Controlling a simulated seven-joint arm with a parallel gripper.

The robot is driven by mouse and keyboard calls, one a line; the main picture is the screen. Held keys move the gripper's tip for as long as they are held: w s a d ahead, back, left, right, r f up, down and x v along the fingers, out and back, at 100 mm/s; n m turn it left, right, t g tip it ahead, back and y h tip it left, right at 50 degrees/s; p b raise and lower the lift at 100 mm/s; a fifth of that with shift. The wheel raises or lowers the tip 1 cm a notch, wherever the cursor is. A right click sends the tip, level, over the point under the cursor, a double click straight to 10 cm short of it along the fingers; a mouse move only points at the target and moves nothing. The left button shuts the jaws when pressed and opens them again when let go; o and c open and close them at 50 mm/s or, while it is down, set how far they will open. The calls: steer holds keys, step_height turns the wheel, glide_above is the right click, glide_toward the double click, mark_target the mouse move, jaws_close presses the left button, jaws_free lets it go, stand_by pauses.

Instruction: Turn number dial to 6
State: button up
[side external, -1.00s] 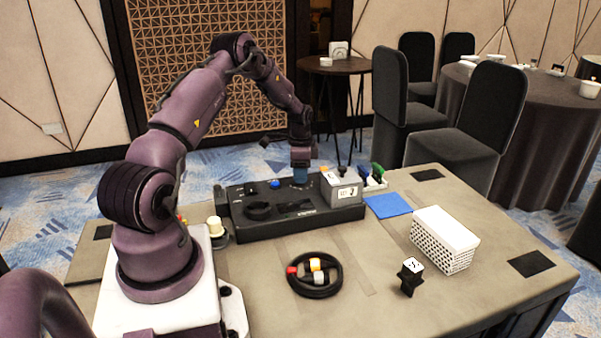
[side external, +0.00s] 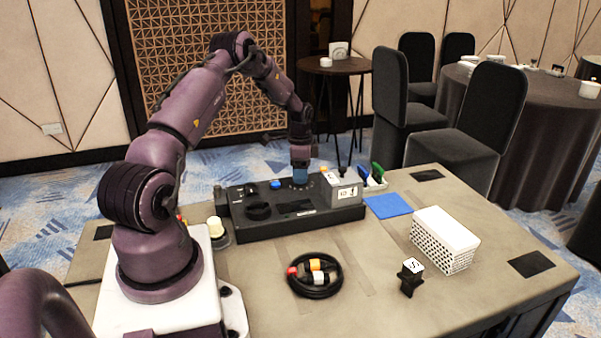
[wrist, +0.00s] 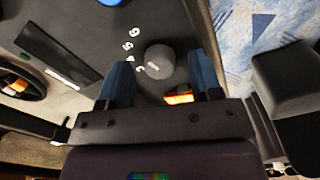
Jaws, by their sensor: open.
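The number dial (wrist: 158,60) is a round grey knob on the black console (side external: 290,222), with white digits printed in an arc on its left in the wrist view. The digits look like 6 and 5 among others, but are partly blurred. My gripper (wrist: 161,65) is open, with one blue finger on each side of the dial. I cannot tell whether the fingers touch it. In the side view my gripper (side external: 300,183) is low over the far part of the console, and the dial is hidden behind it.
A blue button (side external: 275,184) and a dark round knob (side external: 258,211) are on the console. A grey box (side external: 343,190) stands at its right end. A black ring of cable (side external: 316,294), a white perforated box (side external: 445,240) and a blue mat (side external: 388,206) lie on the table.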

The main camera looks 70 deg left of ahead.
step_height(320, 180, up, 12)
steer(key=shift+r, duration=0.25)
stand_by(0.5)
